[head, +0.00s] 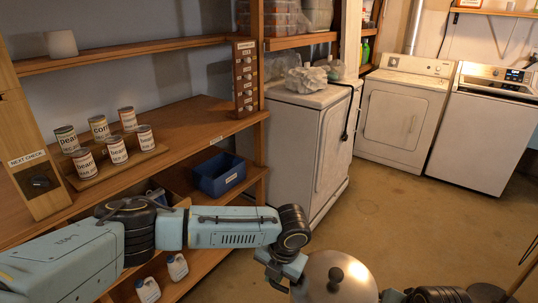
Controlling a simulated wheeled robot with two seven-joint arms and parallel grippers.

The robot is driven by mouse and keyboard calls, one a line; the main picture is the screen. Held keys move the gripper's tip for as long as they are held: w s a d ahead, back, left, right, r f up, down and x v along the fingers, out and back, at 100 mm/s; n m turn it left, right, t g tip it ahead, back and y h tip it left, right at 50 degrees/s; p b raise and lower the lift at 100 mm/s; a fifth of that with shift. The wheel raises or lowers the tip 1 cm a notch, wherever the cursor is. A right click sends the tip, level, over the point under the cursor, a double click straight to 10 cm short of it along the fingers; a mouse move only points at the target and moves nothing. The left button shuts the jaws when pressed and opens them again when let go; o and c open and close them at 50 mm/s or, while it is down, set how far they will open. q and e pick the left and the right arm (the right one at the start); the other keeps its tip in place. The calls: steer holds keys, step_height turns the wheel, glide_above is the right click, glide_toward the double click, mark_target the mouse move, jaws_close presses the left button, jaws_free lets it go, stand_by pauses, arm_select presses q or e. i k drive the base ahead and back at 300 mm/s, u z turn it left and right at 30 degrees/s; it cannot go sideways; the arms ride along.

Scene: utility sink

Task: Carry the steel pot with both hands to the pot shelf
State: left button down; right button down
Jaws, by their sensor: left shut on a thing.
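The steel pot (335,283) is at the bottom edge, right of centre, with a shiny domed lid and a dark knob; its lower part is cut off. My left gripper (291,281) is at the pot's left side, shut on it, though the fingertips are hard to see. My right gripper (392,296) is at the pot's right side, mostly cut off by the bottom edge; its jaws cannot be made out. Wooden shelves (190,125) stand at the left; no label marks one as the pot shelf.
Several cans (100,128) stand on a board on the middle shelf. A blue bin (219,174) and white jugs (177,267) sit lower. A white cabinet (300,150), a dryer (402,118) and a washer (485,130) line the back. The brown floor (400,215) ahead is clear.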

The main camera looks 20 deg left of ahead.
mark_target(193, 128)
steer(key=i, duration=1.8)
steer(key=u, duration=1.15)
steer(key=i, duration=0.55)
steer(key=u, duration=0.5)
